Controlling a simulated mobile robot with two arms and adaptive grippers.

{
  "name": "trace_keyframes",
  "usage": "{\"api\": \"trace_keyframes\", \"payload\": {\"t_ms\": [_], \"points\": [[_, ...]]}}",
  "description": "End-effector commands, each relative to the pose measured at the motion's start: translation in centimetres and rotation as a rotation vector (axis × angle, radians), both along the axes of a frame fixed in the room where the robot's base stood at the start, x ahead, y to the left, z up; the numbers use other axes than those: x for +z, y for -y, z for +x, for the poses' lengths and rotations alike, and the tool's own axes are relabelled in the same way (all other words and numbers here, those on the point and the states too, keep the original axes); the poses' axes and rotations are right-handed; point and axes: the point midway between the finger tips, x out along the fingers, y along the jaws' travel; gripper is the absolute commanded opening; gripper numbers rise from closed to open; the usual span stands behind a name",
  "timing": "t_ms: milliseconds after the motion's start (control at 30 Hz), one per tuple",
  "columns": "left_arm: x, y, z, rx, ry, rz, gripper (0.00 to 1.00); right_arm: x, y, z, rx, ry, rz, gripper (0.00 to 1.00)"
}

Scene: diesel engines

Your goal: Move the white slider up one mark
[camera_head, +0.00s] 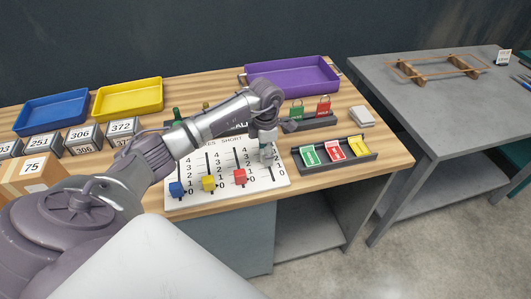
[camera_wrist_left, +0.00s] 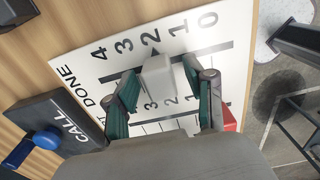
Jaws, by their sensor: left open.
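The white slider (camera_wrist_left: 158,78) sits on its slot at the DONE end of the white board (camera_head: 185,202). In the left wrist view its black pointer is at the mark 2. My left gripper (camera_wrist_left: 160,70) is open, with one green-padded finger on each side of the slider along the slot. A gap shows on both sides of it. In the head view my left gripper (camera_head: 266,154) is over the right column of the board and largely hides the slider. My right gripper is not in view.
Blue (camera_head: 176,189), yellow (camera_head: 208,183) and red (camera_head: 240,177) sliders stand on the other columns. The CALL block with a blue knob (camera_wrist_left: 47,138) is beside the board. A dark tray of coloured cards (camera_head: 334,153) lies to the right.

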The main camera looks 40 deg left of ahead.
Motion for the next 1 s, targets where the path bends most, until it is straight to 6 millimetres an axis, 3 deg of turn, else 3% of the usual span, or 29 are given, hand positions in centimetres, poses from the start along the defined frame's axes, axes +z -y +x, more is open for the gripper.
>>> {"api": "trace_keyframes", "payload": {"t_ms": [533,700,1000], "points": [[10.1,-0.1,0.1,0.0,0.002,0.001,0.54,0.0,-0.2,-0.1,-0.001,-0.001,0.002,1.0],[11.4,0.0,0.0,0.0,0.001,0.001,0.54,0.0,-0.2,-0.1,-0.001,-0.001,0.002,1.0],[11.6,-0.1,0.0,0.0,-0.001,0.001,0.54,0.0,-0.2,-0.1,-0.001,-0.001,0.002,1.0]]}}
